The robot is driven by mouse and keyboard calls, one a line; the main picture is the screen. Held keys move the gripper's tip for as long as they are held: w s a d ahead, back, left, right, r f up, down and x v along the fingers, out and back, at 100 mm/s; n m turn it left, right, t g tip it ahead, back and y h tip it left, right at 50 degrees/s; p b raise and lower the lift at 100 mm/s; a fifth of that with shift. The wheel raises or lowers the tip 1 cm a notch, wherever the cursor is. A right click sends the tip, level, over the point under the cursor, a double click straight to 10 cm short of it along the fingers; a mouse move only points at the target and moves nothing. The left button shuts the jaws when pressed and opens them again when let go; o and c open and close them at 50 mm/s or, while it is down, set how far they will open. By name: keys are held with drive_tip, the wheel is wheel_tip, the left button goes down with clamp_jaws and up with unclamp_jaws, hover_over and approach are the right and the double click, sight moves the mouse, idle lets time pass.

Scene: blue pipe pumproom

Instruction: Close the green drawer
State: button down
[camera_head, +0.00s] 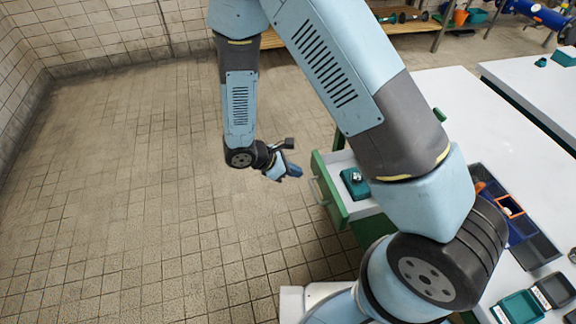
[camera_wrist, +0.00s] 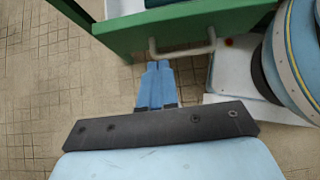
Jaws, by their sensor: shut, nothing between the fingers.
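The green drawer (camera_head: 331,191) stands pulled out from the white-topped bench, with its green front facing left. A teal item (camera_head: 354,183) lies inside it. In the wrist view the green drawer front (camera_wrist: 190,28) crosses the top, with a pale bar handle (camera_wrist: 183,48) on it. My gripper (camera_head: 293,171) is in front of the drawer, a little to the left of its front. In the wrist view my gripper (camera_wrist: 158,66) has its blue fingers together and empty, pointing at the drawer front near the left end of the handle. I cannot tell whether they touch.
The white bench top (camera_head: 452,105) holds a blue organiser (camera_head: 505,210) and teal boxes (camera_head: 520,307) at right. My arm hides part of the bench and drawer. The tiled floor (camera_head: 150,190) left of the drawer is clear.

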sight(321, 174)
drive_tip(key=shift+w+d+f, duration=0.3)
drive_tip(key=shift+d+f, duration=0.05)
drive_tip(key=shift+d, duration=0.65)
drive_tip(key=shift+w+d+f, duration=0.3)
drive_tip(key=shift+d+f, duration=0.1)
drive_tip(key=shift+d, duration=0.65)
drive_tip(key=shift+w+d+f, duration=0.3)
drive_tip(key=shift+d+f, duration=0.05)
drive_tip(key=shift+d, duration=0.65)
drive_tip(key=shift+w, duration=0.1)
